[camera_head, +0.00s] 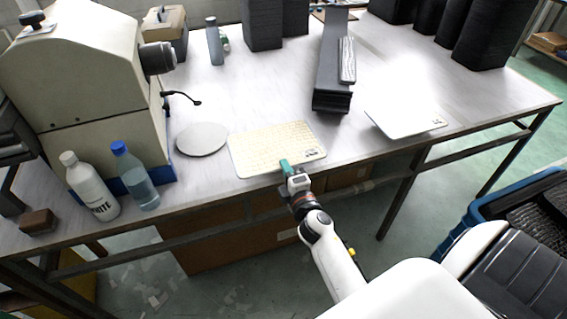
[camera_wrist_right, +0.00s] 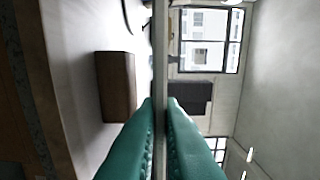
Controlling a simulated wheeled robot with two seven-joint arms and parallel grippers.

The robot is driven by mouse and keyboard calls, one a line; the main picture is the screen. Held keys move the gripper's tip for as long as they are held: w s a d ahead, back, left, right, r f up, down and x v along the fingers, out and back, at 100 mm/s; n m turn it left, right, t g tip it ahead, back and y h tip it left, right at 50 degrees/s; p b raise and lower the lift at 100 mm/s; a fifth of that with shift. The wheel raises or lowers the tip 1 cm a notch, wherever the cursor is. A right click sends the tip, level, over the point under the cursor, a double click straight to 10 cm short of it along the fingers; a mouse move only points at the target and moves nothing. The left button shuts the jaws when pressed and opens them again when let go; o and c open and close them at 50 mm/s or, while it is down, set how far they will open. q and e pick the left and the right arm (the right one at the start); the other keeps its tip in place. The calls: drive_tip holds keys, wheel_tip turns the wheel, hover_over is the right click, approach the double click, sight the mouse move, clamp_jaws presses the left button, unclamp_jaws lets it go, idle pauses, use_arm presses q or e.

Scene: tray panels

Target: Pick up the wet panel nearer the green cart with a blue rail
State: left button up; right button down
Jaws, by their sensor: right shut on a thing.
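A cream panel (camera_head: 262,150) with a small dark label lies at the table's front edge, left of centre. My right gripper (camera_head: 286,168), with green fingers, is shut on the panel's front edge. In the right wrist view, the green fingers (camera_wrist_right: 160,118) close on the panel (camera_wrist_right: 160,50), seen edge-on as a thin strip. I cannot tell whether the panel rests on the table or is slightly raised. A white panel (camera_head: 404,118) with a small label lies further right, at the table's front edge. My left gripper is not in view.
A blue-rimmed cart (camera_head: 482,208) with black contents stands at the lower right. A round grey plate (camera_head: 202,139), bottles (camera_head: 134,175) and a beige machine (camera_head: 85,85) are on the left. A dark long block (camera_head: 333,75) and black stacks stand behind the panels.

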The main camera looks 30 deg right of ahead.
drive_tip(key=s+a+r+p, duration=0.1)
drive_tip(key=s+r, duration=0.1)
drive_tip(key=s, duration=0.3)
drive_tip(key=shift+r+p, duration=0.35)
drive_tip(key=shift+r, duration=0.05)
drive_tip(key=shift+a, duration=0.1)
